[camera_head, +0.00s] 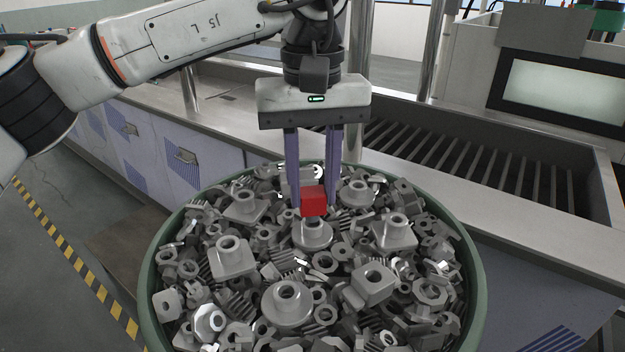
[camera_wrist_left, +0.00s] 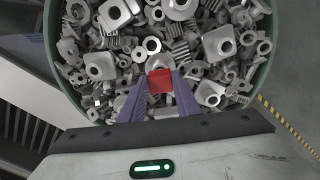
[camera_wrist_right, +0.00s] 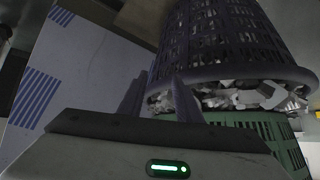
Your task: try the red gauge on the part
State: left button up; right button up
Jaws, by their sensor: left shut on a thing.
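The red gauge (camera_head: 313,201) is a small block held between the fingertips of my left gripper (camera_head: 314,205), which is shut on it. Directly under it is a grey part (camera_head: 313,236), a round flange with a raised boss, lying in the bin. The gauge hides the top of the boss, so I cannot tell if they touch.
A round green bin (camera_head: 474,262) holds many grey metal parts, several of them flanges with bosses. Behind it are a metal bench and a ribbed tank (camera_head: 470,150). Dark perforated baskets (camera_wrist_right: 215,45) with metal pieces stand close beyond my right gripper.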

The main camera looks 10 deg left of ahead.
pick_arm(q)
jog(key=shift+s+f+b, duration=0.1)
jog(key=shift+f+b, duration=0.5)
jog(key=shift+f, duration=0.65)
dwell(1.9)
jog(key=shift+r, duration=0.15)
jog(key=shift+r+p, duration=2.15)
jog(key=shift+r, duration=0.15)
jog(key=shift+r, duration=0.1)
notch_tip(320, 180, up, 4)
jog(key=p, duration=0.4)
